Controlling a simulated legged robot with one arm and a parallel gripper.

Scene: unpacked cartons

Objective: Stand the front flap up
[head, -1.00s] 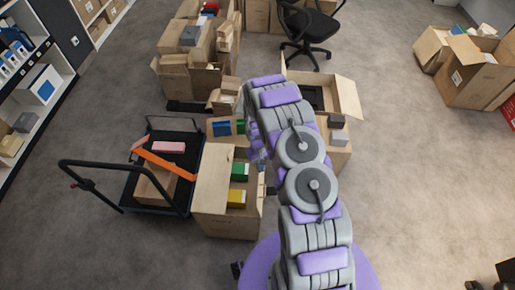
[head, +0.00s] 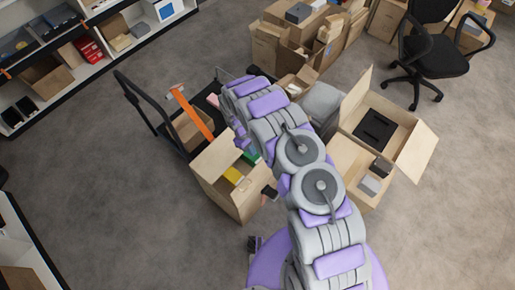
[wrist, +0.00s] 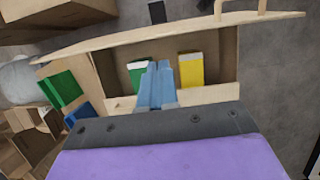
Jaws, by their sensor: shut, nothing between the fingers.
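The open carton (head: 222,198) stands on the floor left of my arm in the head view, with a pale flap raised along one side. A yellow box (head: 233,175) and a green box are inside it. In the wrist view, the yellow box (wrist: 191,70) and green box (wrist: 138,75) lie beyond my gripper (wrist: 158,70). Its blue fingers are together and empty, over the carton opening. A long flap (wrist: 110,38) spans the far side, seen nearly edge-on. A strip of cardboard (wrist: 212,94) shows just beyond the gripper body. I cannot tell whether the fingers touch cardboard.
A cart with a black handle (head: 146,100) stands behind the carton. Another open carton (head: 413,152) is to the right of my arm. More cartons (head: 300,45), an office chair (head: 433,55) and shelves (head: 95,50) are farther back.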

